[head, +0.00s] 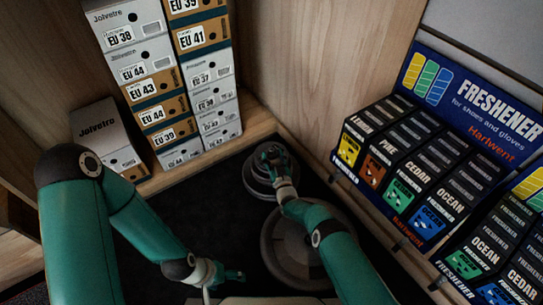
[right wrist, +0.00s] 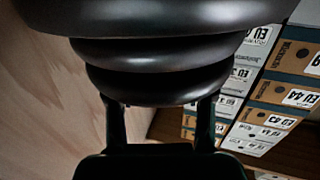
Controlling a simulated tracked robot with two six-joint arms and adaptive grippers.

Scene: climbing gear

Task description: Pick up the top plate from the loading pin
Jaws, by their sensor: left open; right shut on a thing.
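A stack of dark round plates (head: 262,186) stands at the back of the black floor area. In the right wrist view the discs fill the top, and the smallest, the top plate (right wrist: 160,90), is nearest my fingers. My right gripper (head: 270,154) is over the stack and shut on this plate; its fingers (right wrist: 160,112) reach the plate's edge in the right wrist view. I cannot tell whether the plate is clear of the one below. The loading pin is hidden. My left gripper (head: 236,276) is open and empty, low over the floor area at the front.
A larger grey disc (head: 283,258) lies in front of the stack, partly behind my right arm. Shoe boxes (head: 160,85) are piled at the back left. A freshener display (head: 420,160) lines the right side. Black floor left of the stack is clear.

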